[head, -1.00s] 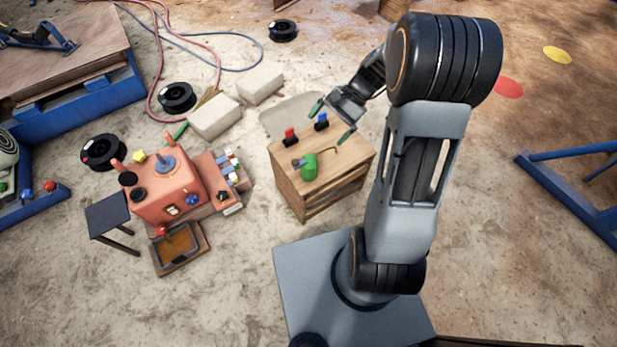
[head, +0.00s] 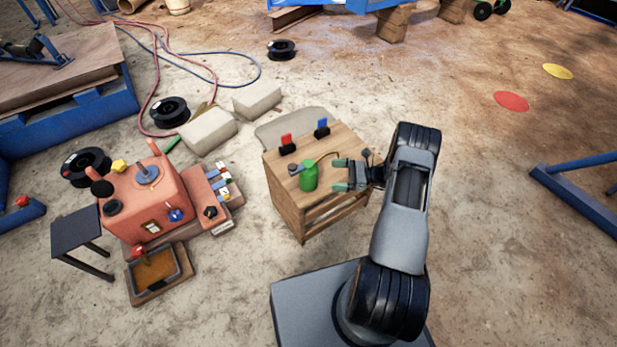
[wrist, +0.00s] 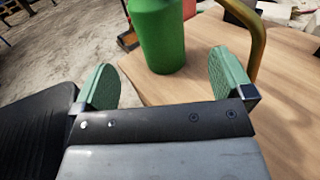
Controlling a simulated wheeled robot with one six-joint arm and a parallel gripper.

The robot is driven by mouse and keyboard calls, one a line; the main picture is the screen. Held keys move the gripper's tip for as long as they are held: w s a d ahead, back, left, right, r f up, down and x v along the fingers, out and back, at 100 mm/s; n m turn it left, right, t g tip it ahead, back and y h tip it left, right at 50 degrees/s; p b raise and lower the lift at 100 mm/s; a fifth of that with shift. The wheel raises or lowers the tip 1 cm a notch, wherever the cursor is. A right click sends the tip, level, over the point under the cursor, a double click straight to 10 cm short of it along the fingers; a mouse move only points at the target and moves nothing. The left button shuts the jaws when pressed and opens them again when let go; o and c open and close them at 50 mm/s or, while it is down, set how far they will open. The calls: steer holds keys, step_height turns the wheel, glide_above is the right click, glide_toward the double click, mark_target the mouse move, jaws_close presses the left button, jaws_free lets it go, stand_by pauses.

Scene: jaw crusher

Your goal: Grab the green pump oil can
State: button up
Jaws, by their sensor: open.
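The green pump oil can (head: 308,178) stands upright on the wooden cabinet top (head: 338,142), with a thin brass-coloured spout reaching up to the right. My gripper (head: 339,174) is open and empty, just right of the can in the head view, its green-padded fingers pointing at it. In the wrist view the can's green body (wrist: 160,36) is ahead of and between the two open fingers (wrist: 160,80), its top cut off by the frame edge. I see no finger touching the can.
A red item (head: 287,144) and a blue item (head: 321,128) on dark bases stand at the back of the cabinet. The orange machine (head: 146,200) stands left of the cabinet.

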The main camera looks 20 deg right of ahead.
mark_target(308, 173)
steer(key=b+x, duration=0.2)
steer(key=x, duration=0.8)
steer(key=shift+a+r, duration=0.15)
steer(key=shift+a, duration=0.1)
steer(key=shift+c, duration=0.4)
steer(key=c, duration=1)
steer(key=shift+c, duration=0.7)
steer(key=shift+r, duration=0.1)
